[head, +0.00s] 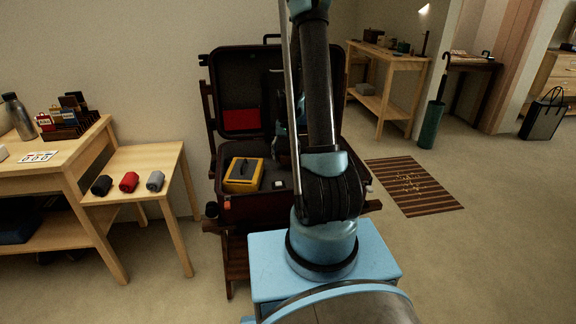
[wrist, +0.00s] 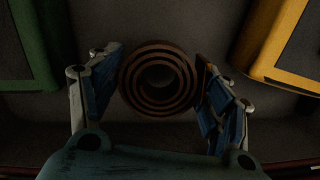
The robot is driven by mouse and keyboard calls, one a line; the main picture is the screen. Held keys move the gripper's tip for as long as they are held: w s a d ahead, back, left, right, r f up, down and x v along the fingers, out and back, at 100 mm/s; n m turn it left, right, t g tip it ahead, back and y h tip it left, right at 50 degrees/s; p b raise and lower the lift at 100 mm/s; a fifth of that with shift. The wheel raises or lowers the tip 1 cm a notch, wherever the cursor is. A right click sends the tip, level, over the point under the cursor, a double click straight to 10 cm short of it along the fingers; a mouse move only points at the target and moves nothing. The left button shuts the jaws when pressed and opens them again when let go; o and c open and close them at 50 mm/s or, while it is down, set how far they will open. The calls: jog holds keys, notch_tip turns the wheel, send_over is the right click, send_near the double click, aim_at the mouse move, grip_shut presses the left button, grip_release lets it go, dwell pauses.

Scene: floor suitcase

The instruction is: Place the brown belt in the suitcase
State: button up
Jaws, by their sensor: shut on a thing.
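The brown belt (wrist: 158,107) is a round coil, seen end-on in the wrist view. My gripper (wrist: 159,68) is shut on it, with one finger at each side of the coil. Below them is the dark grey inside of the open suitcase (head: 258,211), which stands on a dark wooden rack in the head view. I cannot tell whether the belt touches the suitcase floor. In the head view my arm hides the belt, most of the gripper and the suitcase's right part.
A yellow case (head: 244,175) lies in the suitcase, right of the belt in the wrist view; a green item (wrist: 28,45) is at left. The raised lid (head: 232,70) stands behind. A side table (head: 150,212) with rolled items is left.

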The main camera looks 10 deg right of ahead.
aim_at(286, 169)
jog(key=shift+a+f, duration=0.1)
jog(key=shift+f, duration=2.2)
jog(key=o, duration=1.1)
jog(key=shift+o, duration=0.2)
